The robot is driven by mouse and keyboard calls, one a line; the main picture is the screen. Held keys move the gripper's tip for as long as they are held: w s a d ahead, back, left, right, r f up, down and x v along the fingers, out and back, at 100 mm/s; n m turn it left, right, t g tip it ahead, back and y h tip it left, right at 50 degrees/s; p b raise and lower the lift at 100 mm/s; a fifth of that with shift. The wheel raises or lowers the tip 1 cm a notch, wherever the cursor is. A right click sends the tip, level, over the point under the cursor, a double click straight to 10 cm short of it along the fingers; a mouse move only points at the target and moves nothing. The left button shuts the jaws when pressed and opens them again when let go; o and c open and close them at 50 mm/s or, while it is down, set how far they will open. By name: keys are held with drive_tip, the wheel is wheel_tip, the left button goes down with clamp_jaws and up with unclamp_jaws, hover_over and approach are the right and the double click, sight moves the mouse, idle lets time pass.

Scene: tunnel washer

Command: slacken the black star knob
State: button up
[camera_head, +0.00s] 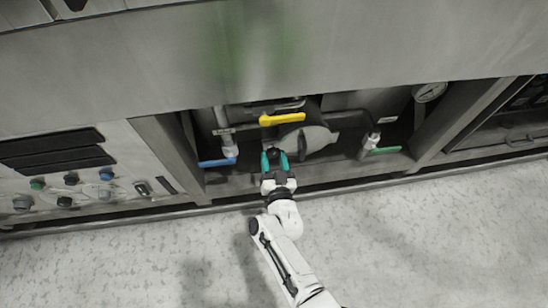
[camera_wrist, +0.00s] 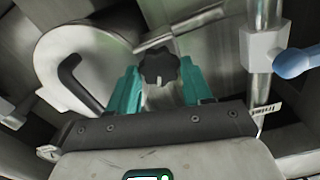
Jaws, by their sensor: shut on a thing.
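The black star knob (camera_wrist: 159,67) shows in the wrist view between the two teal fingers of my gripper (camera_wrist: 160,84). It has a scalloped rim and a pale mark on its lower face. The fingers are shut on it, one on each side. In the head view my gripper (camera_head: 274,158) reaches into the open bay of the machine, low and near its middle. The knob shows there only as a small dark shape between the teal fingers, largely hidden by them.
A yellow lever (camera_head: 283,118) sits just above my gripper. A blue lever (camera_head: 217,162) is to its left and a green lever (camera_head: 385,150) to its right. A curved black handle (camera_wrist: 80,84) is left of the fingers in the wrist view. The speckled floor (camera_head: 430,230) in front is clear.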

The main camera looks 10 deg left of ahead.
drive_tip(key=n, duration=0.4)
drive_tip(key=shift+a+f+n+p, duration=0.1)
drive_tip(key=shift+f+n+p, duration=0.05)
drive_tip(key=shift+n+p, duration=0.2)
drive_tip(key=shift+s+n, duration=0.1)
drive_tip(key=shift+n, duration=0.15)
drive_tip(key=o, duration=1)
drive_tip(key=shift+o, duration=0.2)
drive_tip(key=p+v, duration=0.4)
drive_tip(key=v, duration=0.6)
drive_tip(key=shift+s+p, duration=0.35)
drive_tip(key=shift+p, duration=0.05)
drive_tip(key=shift+w, duration=0.1)
